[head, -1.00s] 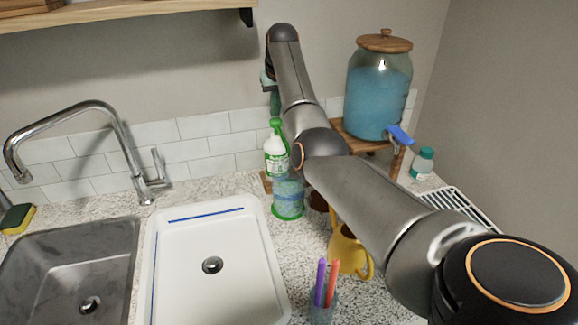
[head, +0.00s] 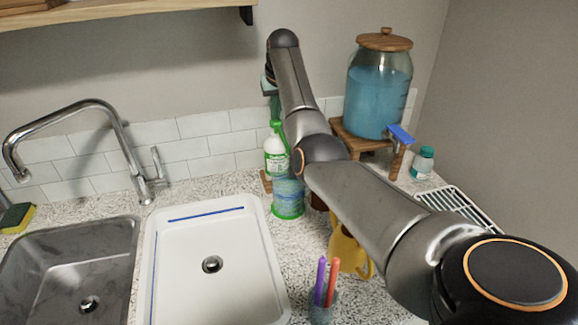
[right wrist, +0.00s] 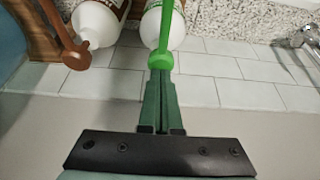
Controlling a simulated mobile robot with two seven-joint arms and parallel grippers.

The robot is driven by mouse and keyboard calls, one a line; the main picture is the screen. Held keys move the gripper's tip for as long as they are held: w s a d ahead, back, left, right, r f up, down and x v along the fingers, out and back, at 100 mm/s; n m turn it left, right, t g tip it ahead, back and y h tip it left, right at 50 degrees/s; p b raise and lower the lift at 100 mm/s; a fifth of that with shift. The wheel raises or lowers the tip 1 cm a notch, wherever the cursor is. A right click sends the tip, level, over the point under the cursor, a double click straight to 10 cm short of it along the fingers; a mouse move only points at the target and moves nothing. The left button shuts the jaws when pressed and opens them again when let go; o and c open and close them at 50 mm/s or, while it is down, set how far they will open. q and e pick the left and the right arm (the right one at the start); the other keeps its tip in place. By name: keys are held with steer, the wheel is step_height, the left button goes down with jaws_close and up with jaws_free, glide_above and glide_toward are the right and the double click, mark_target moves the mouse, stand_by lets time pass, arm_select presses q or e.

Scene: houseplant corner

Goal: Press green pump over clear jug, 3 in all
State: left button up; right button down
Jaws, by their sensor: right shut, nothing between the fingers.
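The green pump (head: 277,126) tops a white bottle (head: 275,158) with a green label, standing at the back of the counter by the tiles. A clear jug (head: 288,195) with green at its bottom stands just in front of the bottle. My right gripper (head: 275,112) is shut and empty, pointing down at the pump head. In the right wrist view its green fingers (right wrist: 161,70) end at the green pump (right wrist: 161,57); they look to be touching it, but any small gap is hidden. My left gripper is not in view.
A second white bottle (right wrist: 96,22) with a brown pump is beside it. A yellow pitcher (head: 348,250) and a cup of pens (head: 322,300) stand in front. A blue drink dispenser (head: 377,95) is at right. The white sink basin (head: 210,228) is empty.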

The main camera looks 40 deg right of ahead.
steer(key=shift+a+f, duration=0.1)
steer(key=shift+f, duration=0.6)
steer(key=shift+r, duration=1.45)
steer(key=shift+r, duration=3.05)
steer(key=shift+f, duration=0.1)
